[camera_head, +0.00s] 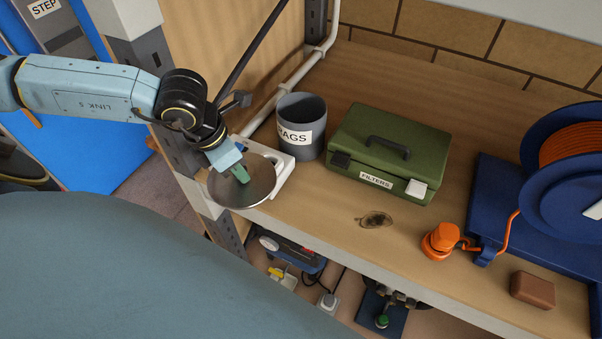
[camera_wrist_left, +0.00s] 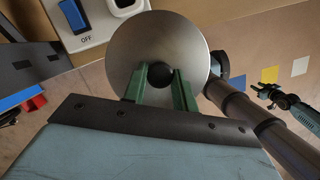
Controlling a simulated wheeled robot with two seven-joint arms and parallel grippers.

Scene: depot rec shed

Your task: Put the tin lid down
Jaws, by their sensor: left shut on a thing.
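The tin lid (camera_head: 258,184) is a round grey metal disc at the left end of the wooden bench, near its front edge. My left gripper (camera_head: 241,175) is shut on the lid's dark knob. In the left wrist view the lid (camera_wrist_left: 140,48) shows large, with the green fingers of my left gripper (camera_wrist_left: 160,78) on either side of the black knob (camera_wrist_left: 160,75). The lid overlaps a white switch box (camera_head: 283,160) in the head view; I cannot tell whether they touch.
A grey bin labelled RAGS (camera_head: 301,122) stands behind the lid. A green FILTERS box (camera_head: 390,150), an orange plug (camera_head: 441,240), a blue cable reel (camera_head: 565,170) and a brown block (camera_head: 532,290) are farther right.

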